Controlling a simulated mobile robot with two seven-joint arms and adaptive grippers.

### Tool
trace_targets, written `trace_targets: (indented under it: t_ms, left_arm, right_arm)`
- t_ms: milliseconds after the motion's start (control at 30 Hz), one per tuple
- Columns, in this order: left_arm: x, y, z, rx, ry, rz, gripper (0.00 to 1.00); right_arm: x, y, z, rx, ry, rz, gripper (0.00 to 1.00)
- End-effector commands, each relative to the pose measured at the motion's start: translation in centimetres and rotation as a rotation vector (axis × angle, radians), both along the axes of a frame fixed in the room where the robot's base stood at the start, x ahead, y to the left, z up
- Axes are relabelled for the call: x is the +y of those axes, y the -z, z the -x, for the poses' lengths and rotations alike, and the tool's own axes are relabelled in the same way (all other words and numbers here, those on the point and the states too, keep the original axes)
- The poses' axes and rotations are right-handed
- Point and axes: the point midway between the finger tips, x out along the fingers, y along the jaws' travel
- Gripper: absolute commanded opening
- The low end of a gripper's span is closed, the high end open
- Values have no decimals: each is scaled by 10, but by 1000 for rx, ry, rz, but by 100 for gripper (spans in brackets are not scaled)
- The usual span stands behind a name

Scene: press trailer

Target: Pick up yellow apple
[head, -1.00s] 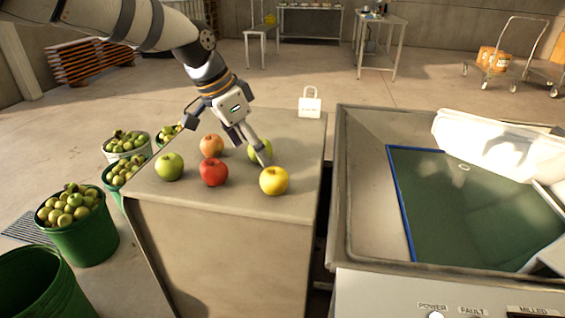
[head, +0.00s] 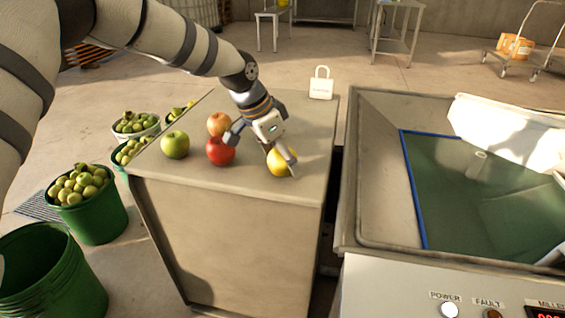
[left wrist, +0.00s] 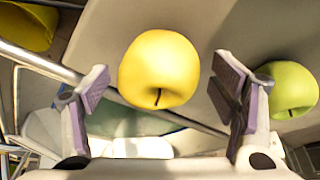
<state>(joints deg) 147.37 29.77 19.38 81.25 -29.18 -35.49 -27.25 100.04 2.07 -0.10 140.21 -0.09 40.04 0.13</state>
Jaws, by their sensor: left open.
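The yellow apple (head: 279,163) sits near the front right of the beige counter top (head: 240,187). In the head view my left gripper (head: 280,158) is right over it and partly covers it. In the left wrist view the yellow apple (left wrist: 159,69) appears between the two spread fingers of my left gripper (left wrist: 160,100), a little ahead of the fingertips. The gripper is open, with a visible gap on each side of the apple. A green apple (left wrist: 292,90) lies just outside one finger in the wrist view. My right gripper is not in view.
A red apple (head: 220,151), an orange-red apple (head: 219,124) and a green apple (head: 175,145) stand left of the gripper. A white tag-like block (head: 321,86) stands at the back. A metal basin machine (head: 350,205) is to the right; green buckets (head: 100,222) are on the left.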

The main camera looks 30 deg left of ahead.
Motion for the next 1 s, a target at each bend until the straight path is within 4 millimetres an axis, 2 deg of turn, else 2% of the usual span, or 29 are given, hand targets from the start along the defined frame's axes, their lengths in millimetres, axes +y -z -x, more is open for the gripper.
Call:
trace_targets:
  t_ms: [33,200,267,533,667,767,900,1000]
  left_arm:
    - [0,0,0,0,0,0,72]
    - [0,0,0,1,0,-1,34]
    - [0,0,0,1,0,-1,23]
    - [0,-2,0,0,0,0,23]
    - [0,-15,-1,-3,0,-1,23]
    - [0,-38,0,-6,0,0,23]
    - [-19,-84,28,-16,3,-3,23]
    - [-35,-110,53,-15,4,-4,23]
  right_arm:
    - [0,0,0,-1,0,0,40]
    - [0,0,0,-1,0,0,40]
    - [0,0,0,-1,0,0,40]
    - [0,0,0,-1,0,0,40]
    - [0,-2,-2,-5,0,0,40]
    - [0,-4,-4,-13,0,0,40]
    - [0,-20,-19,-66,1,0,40]
    - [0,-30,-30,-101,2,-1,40]
